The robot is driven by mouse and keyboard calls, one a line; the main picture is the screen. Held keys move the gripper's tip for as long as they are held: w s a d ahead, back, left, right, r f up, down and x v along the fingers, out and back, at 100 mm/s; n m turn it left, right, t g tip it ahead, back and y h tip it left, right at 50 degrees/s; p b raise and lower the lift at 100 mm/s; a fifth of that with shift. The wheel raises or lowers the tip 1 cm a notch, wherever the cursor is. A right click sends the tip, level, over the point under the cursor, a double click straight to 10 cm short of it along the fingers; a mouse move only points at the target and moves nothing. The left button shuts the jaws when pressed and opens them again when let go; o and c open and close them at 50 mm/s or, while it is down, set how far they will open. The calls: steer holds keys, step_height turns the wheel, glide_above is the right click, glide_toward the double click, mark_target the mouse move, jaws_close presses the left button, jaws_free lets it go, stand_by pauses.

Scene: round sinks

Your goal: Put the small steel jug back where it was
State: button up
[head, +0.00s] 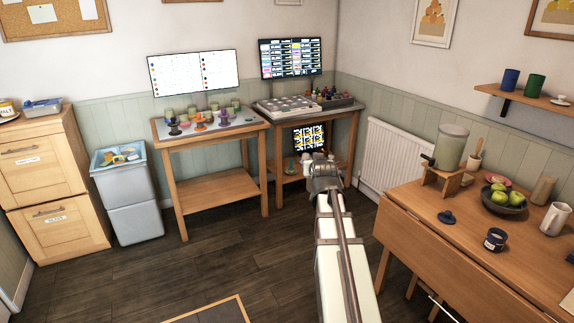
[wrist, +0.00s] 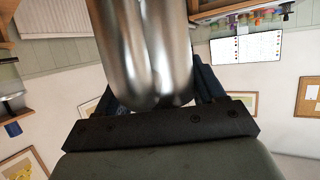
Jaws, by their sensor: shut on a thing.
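My gripper (wrist: 158,105) is shut on a shiny steel jug (wrist: 145,45), which fills the upper middle of the wrist view between the dark fingers. Only part of its rounded metal body shows there; its rim and handle are out of sight. In the head view my gripper (head: 325,165) is at the far end of my white arm, held up in the air in front of the corner workbench and left of the radiator. The jug is hard to make out there.
A wooden table (head: 480,265) on the right holds a drinks dispenser (head: 451,145), a bowl of green apples (head: 503,200), a white pitcher (head: 555,219) and a dark mug (head: 495,240). Workbenches (head: 208,190) with screens stand at the back. A grey bin (head: 135,222) stands left.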

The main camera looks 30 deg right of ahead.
steer(key=s+d+f+m+g+h, duration=0.25)
steer(key=s+d, duration=0.65)
steer(key=d, duration=0.5)
steer(key=s+d+f+m+g+h, duration=0.1)
steer(key=s+d+f+m+h, duration=0.15)
steer(key=s+d, duration=0.85)
steer(key=s+d+f+m+g+h, duration=0.1)
steer(key=s+d+f+m+g, duration=0.25)
steer(key=s+d, duration=1.25)
steer(key=s+d+f+m+g+h, duration=0.25)
steer(key=s+d+f, duration=0.25)
steer(key=s+d, duration=1.25)
steer(key=s+d+r+m+g, duration=0.1)
steer(key=s+d+g, duration=0.1)
steer(key=shift+s+d+r+m+g+y, duration=0.15)
steer(key=shift+d+r+m+g+y, duration=0.1)
steer(key=shift+d+r+m+y, duration=0.15)
steer(key=shift+f, duration=0.15)
step_height(320, 180, down, 7)
steer(key=shift+f, duration=0.65)
